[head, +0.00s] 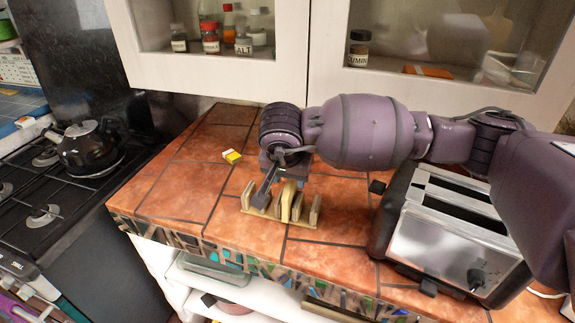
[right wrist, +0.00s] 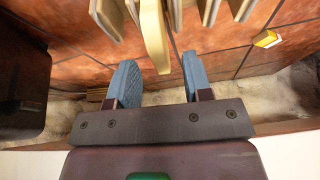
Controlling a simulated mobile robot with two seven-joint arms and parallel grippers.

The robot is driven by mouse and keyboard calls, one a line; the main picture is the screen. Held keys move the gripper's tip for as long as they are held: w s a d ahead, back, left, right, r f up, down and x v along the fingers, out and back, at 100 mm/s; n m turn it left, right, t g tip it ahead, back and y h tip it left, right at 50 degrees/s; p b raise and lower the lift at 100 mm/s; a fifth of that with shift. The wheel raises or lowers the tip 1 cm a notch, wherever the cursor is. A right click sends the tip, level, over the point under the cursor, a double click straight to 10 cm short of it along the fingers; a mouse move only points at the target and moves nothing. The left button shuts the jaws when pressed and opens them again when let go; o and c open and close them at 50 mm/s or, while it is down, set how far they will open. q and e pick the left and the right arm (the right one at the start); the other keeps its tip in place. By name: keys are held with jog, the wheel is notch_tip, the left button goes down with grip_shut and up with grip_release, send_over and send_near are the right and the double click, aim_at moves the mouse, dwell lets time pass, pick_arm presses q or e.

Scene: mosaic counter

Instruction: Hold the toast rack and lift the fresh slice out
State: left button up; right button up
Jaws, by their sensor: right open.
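The toast rack (head: 259,212) stands on the tiled counter, with tan upright dividers. A paler, taller slice (head: 288,197) stands in it near the middle; in the right wrist view the slice (right wrist: 154,40) sticks out past the dividers (right wrist: 209,10). My right gripper (head: 277,192) is over the rack from the back. In the right wrist view its blue-padded fingers (right wrist: 156,65) are open, one on each side of the slice's near end, with gaps on both sides. The rack's base is mostly out of the wrist view. My left gripper is not in view.
A silver toaster (head: 451,229) stands right of the rack. A small yellow-and-white box (head: 232,156) lies behind and left of it. The counter's front edge is close before the rack. A stove with a black kettle (head: 91,147) is at left; cabinets (head: 220,75) hang behind.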

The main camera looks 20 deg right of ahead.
aim_at(290, 181)
jog(key=x, duration=0.3)
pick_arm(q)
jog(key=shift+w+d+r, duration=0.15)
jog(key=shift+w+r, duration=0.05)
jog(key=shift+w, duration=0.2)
pick_arm(e)
jog(key=shift+w+d+f, duration=0.1)
jog(key=shift+f, duration=0.2)
